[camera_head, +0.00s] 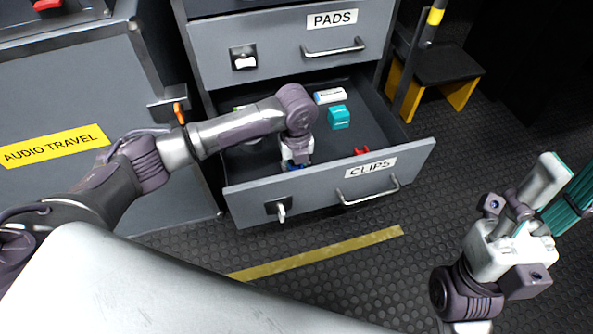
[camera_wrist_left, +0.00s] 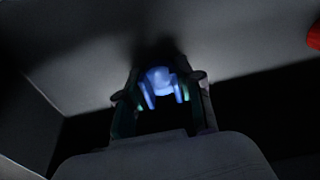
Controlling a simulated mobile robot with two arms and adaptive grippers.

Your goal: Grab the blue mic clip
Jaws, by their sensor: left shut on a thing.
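The blue mic clip (camera_wrist_left: 160,80) shows in the left wrist view between the two fingers of my left gripper (camera_wrist_left: 158,100). In the head view my left gripper (camera_head: 296,160) reaches down into the open drawer marked CLIPS (camera_head: 314,188), near its front wall. Only a little blue (camera_head: 296,167) shows under it there; the rest of the clip is hidden. The left gripper is shut on the clip. My right gripper (camera_head: 556,196) is outside the drawer at the lower right, its fingers apart with nothing seen between them.
In the drawer lie a teal item (camera_head: 339,116), a white and blue item (camera_head: 329,96) and a red clip (camera_head: 361,151). The PADS drawer (camera_head: 290,45) above is closed. A grey AUDIO TRAVEL case (camera_head: 70,100) stands left. A black and yellow step (camera_head: 440,65) stands right.

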